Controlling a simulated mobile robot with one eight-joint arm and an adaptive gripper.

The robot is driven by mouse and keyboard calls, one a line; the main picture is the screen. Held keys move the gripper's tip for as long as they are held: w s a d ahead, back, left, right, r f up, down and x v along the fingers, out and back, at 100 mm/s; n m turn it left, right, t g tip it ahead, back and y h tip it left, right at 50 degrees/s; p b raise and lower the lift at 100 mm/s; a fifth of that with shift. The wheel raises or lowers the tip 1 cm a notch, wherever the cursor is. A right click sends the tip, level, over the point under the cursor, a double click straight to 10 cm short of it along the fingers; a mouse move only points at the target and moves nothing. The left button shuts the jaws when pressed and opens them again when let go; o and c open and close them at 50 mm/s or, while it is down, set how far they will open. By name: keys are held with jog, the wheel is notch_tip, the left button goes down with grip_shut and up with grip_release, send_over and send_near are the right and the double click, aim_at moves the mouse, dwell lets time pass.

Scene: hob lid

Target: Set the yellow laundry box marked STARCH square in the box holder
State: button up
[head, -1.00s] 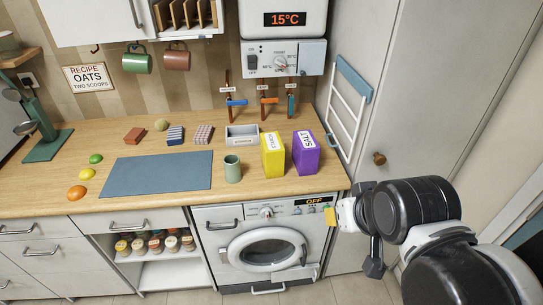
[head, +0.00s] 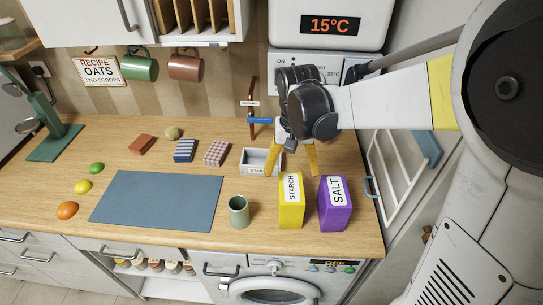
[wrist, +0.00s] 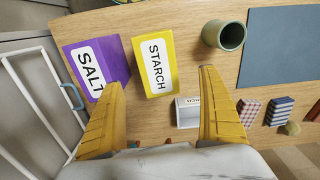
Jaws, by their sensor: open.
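The yellow STARCH box (head: 291,207) stands upright on the worktop, between a green cup and the purple SALT box (head: 335,207). The box holder (head: 247,158) is a small open white tray behind it, nearer the wall, and looks empty. My gripper (head: 294,172) is open above the counter, behind the STARCH box and over the right part of the holder, touching neither box. In the wrist view my yellow fingers (wrist: 165,82) are wide apart, with the STARCH box (wrist: 154,62) beyond them and the holder (wrist: 187,112) between them, partly covered by the right finger.
The green cup (head: 239,212) stands just left of the STARCH box. A blue mat (head: 155,200) covers the middle of the counter. A white rack (head: 395,185) is on the right, with the blue valve handle (head: 259,121) at the wall.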

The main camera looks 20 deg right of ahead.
aim_at(290, 189)
jog(key=f, duration=0.1)
jog(key=f+b, duration=0.1)
jog(key=f, duration=0.2)
jog(key=shift+s+a+f, duration=0.1)
jog(key=shift+s+f, duration=0.05)
jog(key=shift+s, duration=0.1)
jog(key=f, duration=0.2)
jog(key=f+b, duration=0.1)
jog(key=f, duration=0.1)
jog(key=f+b, duration=0.1)
jog(key=f, duration=0.1)
jog(key=shift+w+d, duration=0.15)
jog(key=shift+d, duration=0.15)
jog(key=c, duration=1.5)
